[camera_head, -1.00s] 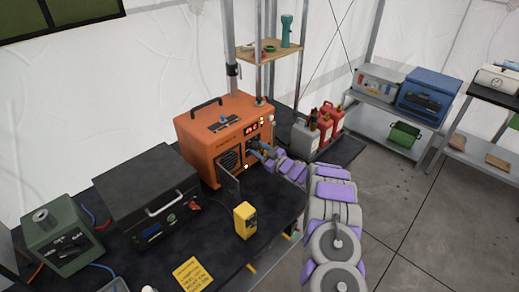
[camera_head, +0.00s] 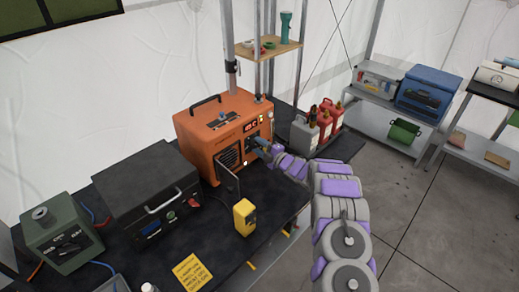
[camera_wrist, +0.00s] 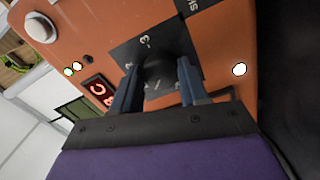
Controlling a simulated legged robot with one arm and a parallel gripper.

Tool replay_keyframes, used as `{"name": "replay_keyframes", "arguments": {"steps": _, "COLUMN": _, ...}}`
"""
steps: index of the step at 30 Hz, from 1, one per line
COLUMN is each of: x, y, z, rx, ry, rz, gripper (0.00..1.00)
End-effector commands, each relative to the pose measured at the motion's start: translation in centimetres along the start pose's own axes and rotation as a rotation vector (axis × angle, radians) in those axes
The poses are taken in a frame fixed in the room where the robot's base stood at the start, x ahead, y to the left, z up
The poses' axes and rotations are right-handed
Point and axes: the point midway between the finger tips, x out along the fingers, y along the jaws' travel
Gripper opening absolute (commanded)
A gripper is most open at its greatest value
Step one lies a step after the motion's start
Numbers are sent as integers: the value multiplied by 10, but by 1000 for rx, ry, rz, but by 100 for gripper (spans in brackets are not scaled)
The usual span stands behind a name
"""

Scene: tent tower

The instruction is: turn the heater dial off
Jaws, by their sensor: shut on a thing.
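The orange heater (camera_head: 205,128) stands on the black table, with its front facing right and toward me in the head view. Its black dial (camera_wrist: 168,68) sits on a dark plate with pale numbers in the wrist view. My gripper (camera_wrist: 158,82) has its two blue-grey fingers on either side of the dial and is shut on it. In the head view my gripper (camera_head: 260,143) reaches the heater's front from the right. The fingers hide part of the dial's markings, so its setting cannot be read. A red lit display (camera_wrist: 98,91) shows beside the dial plate.
A yellow device (camera_head: 244,218) stands on the table in front of the heater. A black case (camera_head: 150,190) and a green box (camera_head: 62,238) stand to the left. Grey and red canisters (camera_head: 318,128) stand behind my arm. A grey flap (camera_head: 228,178) sticks out from the heater's front.

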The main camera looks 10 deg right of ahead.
Motion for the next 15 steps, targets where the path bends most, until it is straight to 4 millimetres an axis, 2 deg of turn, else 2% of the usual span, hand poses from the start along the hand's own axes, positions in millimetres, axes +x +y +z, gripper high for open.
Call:
{"name": "replay_keyframes", "arguments": {"steps": 1, "x": 0, "y": -5, "z": 0, "rx": -44, "ry": 1, "rz": -5, "gripper": 13}}
{"name": "replay_keyframes", "arguments": {"steps": 15, "x": -1, "y": -8, "z": 1, "rx": -480, "ry": 3, "rz": -8, "gripper": 13}}
